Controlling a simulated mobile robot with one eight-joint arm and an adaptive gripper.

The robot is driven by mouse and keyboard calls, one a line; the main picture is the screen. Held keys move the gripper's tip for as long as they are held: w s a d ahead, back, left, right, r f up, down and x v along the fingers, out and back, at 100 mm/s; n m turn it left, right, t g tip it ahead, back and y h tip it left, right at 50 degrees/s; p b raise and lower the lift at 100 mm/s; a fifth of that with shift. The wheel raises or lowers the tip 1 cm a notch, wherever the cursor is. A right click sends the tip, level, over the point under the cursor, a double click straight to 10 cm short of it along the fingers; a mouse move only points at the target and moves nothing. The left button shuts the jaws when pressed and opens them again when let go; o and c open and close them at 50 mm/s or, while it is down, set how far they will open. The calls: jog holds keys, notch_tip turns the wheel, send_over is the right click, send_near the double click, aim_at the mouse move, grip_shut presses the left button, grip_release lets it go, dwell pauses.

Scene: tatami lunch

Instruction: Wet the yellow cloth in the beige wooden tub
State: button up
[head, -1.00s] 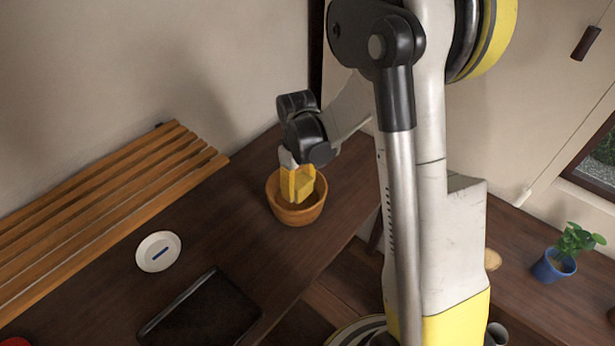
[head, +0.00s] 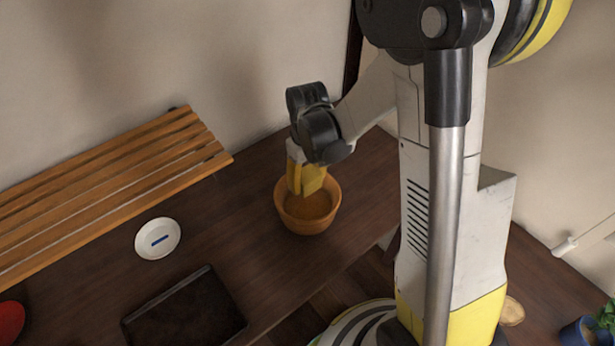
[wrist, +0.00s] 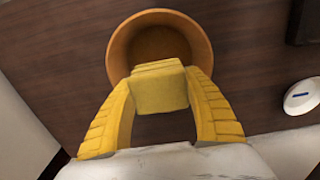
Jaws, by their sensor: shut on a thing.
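The beige wooden tub (head: 310,222) stands on the dark wooden table, and its inside looks brown. It also shows at the top of the wrist view (wrist: 118,62). My gripper (head: 306,184) is over the tub's back left rim. In the wrist view my gripper (wrist: 159,92) is shut on the folded yellow cloth (wrist: 160,92), which sits between its two yellow fingers. In the head view the cloth (head: 313,178) is partly hidden by a finger. The cloth overlaps the near rim in the wrist view; I cannot tell if it touches the tub.
A white dish with a blue mark (head: 158,240) and a black tray (head: 186,312) are on the table to the left. A slatted wooden rack (head: 110,195) lies along the wall. A red thing (head: 10,320) is at the lower left. A blue plant pot (head: 582,333) is at the lower right.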

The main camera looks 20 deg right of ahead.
aim_at(307, 174)
jog(key=shift+f+b, duration=2.3)
jog(key=shift+f, duration=0.75)
jog(key=shift+r, duration=0.15)
jog(key=shift+r+p, duration=2.4)
jog(key=shift+r, duration=0.95)
jog(key=shift+r+p, duration=1.4)
jog(key=shift+r, duration=0.6)
